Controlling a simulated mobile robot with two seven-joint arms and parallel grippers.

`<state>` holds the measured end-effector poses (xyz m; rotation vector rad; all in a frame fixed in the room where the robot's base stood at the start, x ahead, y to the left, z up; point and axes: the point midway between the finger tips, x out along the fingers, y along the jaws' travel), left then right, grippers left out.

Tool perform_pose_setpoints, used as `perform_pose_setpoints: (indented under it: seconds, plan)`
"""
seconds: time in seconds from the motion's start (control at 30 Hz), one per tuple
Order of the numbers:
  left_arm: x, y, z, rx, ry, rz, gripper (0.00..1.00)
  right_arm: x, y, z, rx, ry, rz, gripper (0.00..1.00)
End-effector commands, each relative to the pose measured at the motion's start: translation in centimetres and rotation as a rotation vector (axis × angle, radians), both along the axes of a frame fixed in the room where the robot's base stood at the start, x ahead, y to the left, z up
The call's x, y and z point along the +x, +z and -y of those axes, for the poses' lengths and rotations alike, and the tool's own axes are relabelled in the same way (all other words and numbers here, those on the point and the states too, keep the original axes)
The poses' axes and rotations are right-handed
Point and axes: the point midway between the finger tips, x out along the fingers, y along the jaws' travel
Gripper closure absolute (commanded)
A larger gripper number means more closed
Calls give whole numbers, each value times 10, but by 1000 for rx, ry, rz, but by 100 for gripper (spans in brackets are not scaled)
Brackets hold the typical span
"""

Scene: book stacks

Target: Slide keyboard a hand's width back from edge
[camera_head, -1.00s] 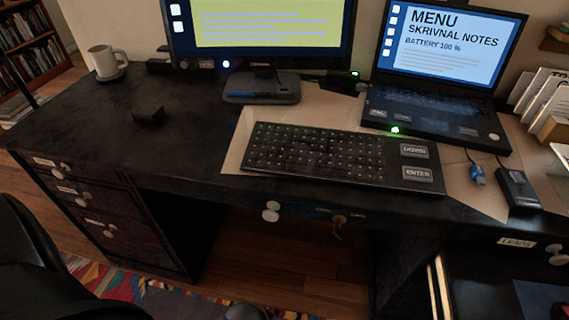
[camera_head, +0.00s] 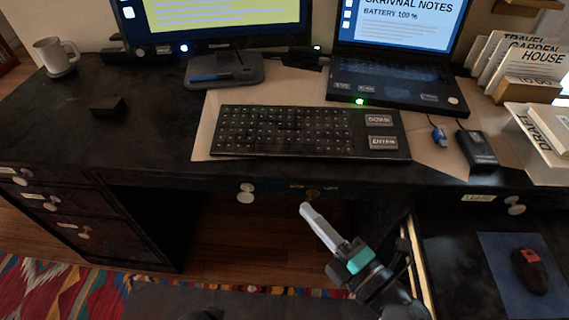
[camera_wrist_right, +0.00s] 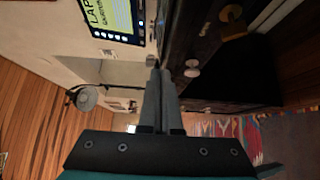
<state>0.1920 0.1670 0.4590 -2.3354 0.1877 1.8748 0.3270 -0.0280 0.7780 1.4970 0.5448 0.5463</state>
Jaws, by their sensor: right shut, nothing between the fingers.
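The black keyboard (camera_head: 285,131) lies on the dark desk (camera_head: 150,145), partly over a tan mat, with its front edge close to the desk's front edge. It has small dark keys and two large keys marked DOWN and ENTER at its right end. My right gripper (camera_head: 307,209) is shut and empty, in front of the desk and below the keyboard, not touching it. In the right wrist view my shut fingers (camera_wrist_right: 157,80) point toward the desk front; I cannot make out the keyboard there. My left gripper is not in view.
A monitor stand (camera_head: 225,70) and laptop (camera_head: 395,75) stand behind the keyboard, with a strip of tan mat (camera_head: 290,96) between. A black box (camera_head: 477,149) and blue plug (camera_head: 439,136) lie to the right. An open drawer (camera_head: 480,245) juts out at the lower right.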

Motion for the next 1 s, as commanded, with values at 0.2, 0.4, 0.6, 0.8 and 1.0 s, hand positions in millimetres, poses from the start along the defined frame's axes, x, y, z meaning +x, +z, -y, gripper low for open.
perform_pose_setpoints:
  seconds: [0.2,0.4,0.6,0.8,1.0]
  plan:
    - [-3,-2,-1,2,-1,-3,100,22,2,-18,2,-1,4,100]
    - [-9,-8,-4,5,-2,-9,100,49,1,-39,3,-3,2,100]
    - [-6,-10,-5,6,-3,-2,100,76,1,-62,4,-3,2,100]
    - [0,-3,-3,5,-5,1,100,102,0,-59,3,-4,0,100]
    - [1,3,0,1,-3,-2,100,113,0,-58,3,-4,-1,100]
